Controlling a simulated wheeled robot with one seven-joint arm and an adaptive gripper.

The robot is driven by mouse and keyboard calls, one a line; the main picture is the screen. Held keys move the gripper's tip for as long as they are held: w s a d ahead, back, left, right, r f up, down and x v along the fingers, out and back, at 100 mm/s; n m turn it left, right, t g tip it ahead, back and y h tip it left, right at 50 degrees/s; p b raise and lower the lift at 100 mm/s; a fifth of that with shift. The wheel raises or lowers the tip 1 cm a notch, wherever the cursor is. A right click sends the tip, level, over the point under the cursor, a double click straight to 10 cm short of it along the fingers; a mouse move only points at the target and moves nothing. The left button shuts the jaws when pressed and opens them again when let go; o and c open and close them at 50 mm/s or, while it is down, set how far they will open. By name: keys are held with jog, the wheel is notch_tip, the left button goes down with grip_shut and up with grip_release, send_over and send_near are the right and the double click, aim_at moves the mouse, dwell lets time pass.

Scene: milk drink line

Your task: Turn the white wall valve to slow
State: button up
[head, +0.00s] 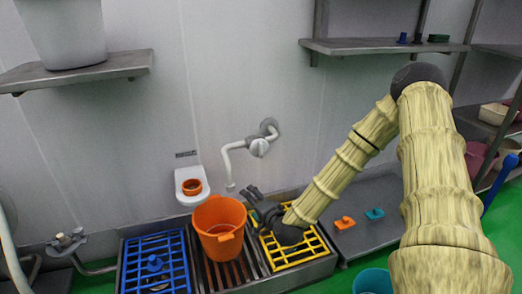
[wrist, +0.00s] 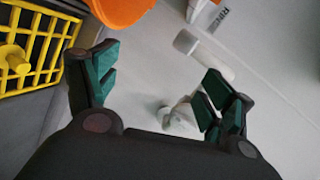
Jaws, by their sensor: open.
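The white wall valve (head: 259,147) sits on the wall at the middle of the head view, with a white pipe (head: 227,162) bending down from it. My gripper (head: 262,207) is below the valve, beside the orange bucket, with its fingers open and empty. In the wrist view the valve (wrist: 178,116) shows between the green-padded fingers of my gripper (wrist: 160,95), beyond them and partly hidden by the gripper body. The pipe's outlet (wrist: 203,55) shows above it. The gripper appears apart from the valve. I cannot read the valve's setting.
An orange bucket (head: 218,228) stands on the drain grate under the pipe. A blue rack (head: 155,265) is left and a yellow rack (head: 290,250) right. A white wall holder (head: 188,178) carries an orange cup (head: 192,187). The wall around the valve is clear.

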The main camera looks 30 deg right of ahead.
aim_at(262, 152)
jog(key=w+d+r+m+t+h, duration=0.3)
jog(key=d+r+m, duration=0.2)
jog(key=d+r, duration=0.45)
jog(key=x, duration=0.3)
jog(key=b+x, duration=0.1)
jog(key=x, duration=0.3)
jog(key=r+b+x, duration=0.1)
jog(key=x, duration=0.2)
jog(key=shift+w+d, duration=0.15)
jog(key=shift+w, duration=0.1)
jog(key=shift+c, duration=0.5)
jog(key=shift+h, duration=0.3)
jog(key=c, duration=0.8)
